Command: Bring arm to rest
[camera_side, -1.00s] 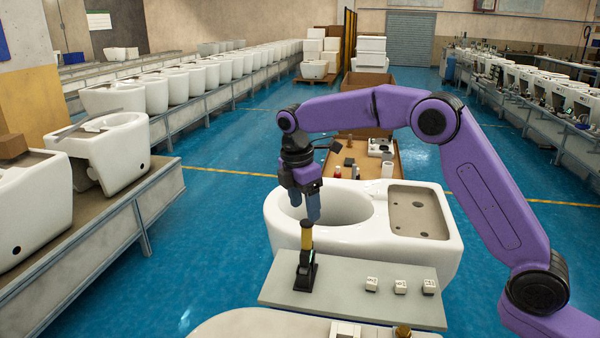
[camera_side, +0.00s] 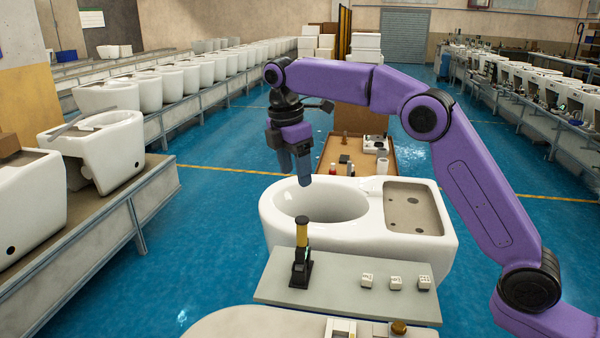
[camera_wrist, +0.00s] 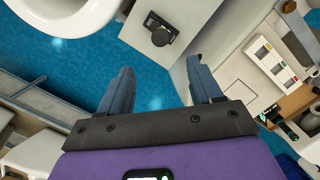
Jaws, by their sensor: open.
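My gripper (camera_side: 295,180) hangs pointing down above the left rim of the white toilet bowl (camera_side: 420,245). Its fingers are open, and nothing is between them in the wrist view (camera_wrist: 158,85). A yellow-and-black tool (camera_side: 302,240) stands upright in a black holder on the grey board (camera_side: 330,291), below and apart from my gripper. In the wrist view the tool and its holder show from above (camera_wrist: 160,35), beyond the fingertips.
Several small white blocks (camera_side: 396,283) sit on the board's right part. A wooden table with small items (camera_side: 342,180) stands behind the bowl. A conveyor of toilets (camera_side: 140,205) runs along the left. Blue floor (camera_side: 215,240) lies between conveyor and bowl.

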